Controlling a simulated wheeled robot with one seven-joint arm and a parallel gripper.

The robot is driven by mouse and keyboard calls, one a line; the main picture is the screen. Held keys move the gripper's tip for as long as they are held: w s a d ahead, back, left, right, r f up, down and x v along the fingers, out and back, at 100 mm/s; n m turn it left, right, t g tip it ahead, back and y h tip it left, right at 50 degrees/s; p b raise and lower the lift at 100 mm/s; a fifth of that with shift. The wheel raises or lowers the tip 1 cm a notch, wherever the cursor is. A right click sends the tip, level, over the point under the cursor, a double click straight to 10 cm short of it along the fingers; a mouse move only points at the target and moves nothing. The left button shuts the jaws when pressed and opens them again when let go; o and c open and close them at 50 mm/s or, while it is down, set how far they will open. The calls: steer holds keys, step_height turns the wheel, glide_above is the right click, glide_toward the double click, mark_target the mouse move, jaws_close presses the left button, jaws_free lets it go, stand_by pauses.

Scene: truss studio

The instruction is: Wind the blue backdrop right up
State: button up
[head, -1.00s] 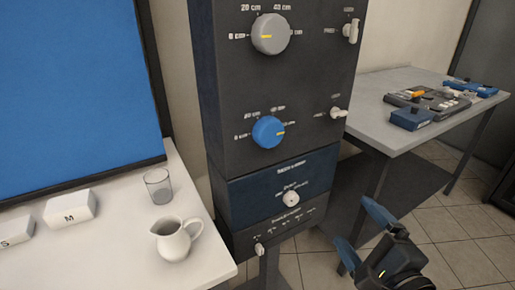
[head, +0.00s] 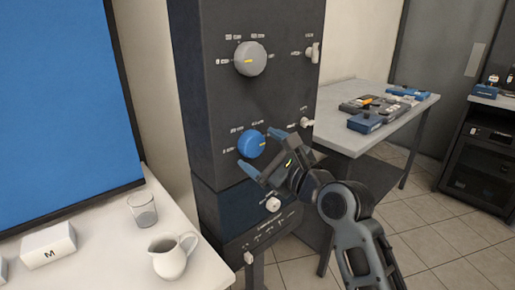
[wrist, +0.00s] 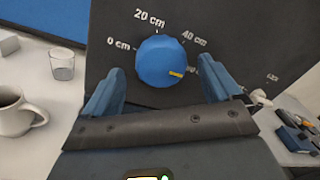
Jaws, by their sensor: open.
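The blue backdrop (head: 60,110) hangs at the left of the head view, spread over a large area; its top is out of frame. A blue knob (head: 251,144) is on the dark panel, below a grey knob. In the wrist view the blue knob (wrist: 158,58) has a yellow mark pointing right and slightly down, past "40 cm", towards a label partly hidden by a finger. "0 cm" is at its left. My gripper (head: 262,152) is open in front of the blue knob, one finger to each side, with gaps between fingers and knob in the wrist view.
A grey knob (head: 250,59) and small switches (head: 313,53) share the panel. A grey table (head: 352,128) with devices stands at the right.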

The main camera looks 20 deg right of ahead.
steer(key=shift+x, duration=0.85)
steer(key=shift+c, duration=0.3)
steer(key=c, duration=1)
